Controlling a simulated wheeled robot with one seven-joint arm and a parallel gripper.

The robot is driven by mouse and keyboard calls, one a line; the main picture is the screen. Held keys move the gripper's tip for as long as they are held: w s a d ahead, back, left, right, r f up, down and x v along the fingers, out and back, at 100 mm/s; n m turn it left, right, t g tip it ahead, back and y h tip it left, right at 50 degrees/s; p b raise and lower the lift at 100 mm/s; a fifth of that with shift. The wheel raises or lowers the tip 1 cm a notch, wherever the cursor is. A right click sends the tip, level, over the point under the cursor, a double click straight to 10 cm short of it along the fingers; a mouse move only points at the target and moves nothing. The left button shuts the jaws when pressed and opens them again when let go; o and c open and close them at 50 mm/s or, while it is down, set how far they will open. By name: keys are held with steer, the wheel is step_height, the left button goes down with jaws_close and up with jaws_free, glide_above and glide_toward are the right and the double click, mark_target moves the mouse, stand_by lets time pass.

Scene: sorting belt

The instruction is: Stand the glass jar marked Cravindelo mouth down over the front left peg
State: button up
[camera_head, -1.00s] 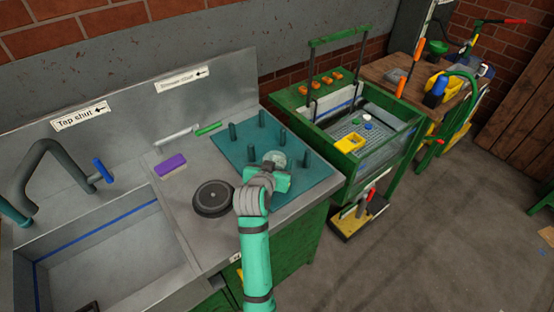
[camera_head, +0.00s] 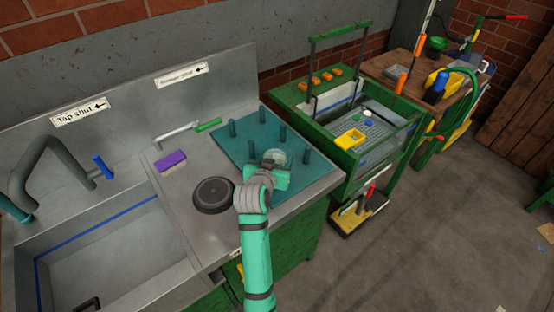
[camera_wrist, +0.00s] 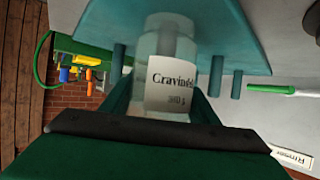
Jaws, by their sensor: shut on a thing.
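The glass jar marked Cravindelo (camera_wrist: 170,75) is between my gripper's fingers (camera_wrist: 165,110) in the wrist view. That view is upside down and the label reads upright in it, so the jar is mouth down. In the head view the clear jar (camera_head: 275,157) is at the teal peg board (camera_head: 235,152), and my gripper (camera_head: 268,178) is shut on it. Several pegs stand on the board, including a back one (camera_head: 262,117) and a right one (camera_head: 306,154). The jar's mouth is partly hidden, and I cannot tell whether a peg is inside it.
The sink (camera_head: 100,240) is at the left.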

steer(key=o, duration=1.2)
steer(key=shift+s, duration=0.1)
steer(key=v, duration=1)
steer(key=shift+s+r, duration=0.15)
steer(key=shift+s, duration=0.1)
steer(key=shift+a, duration=0.1)
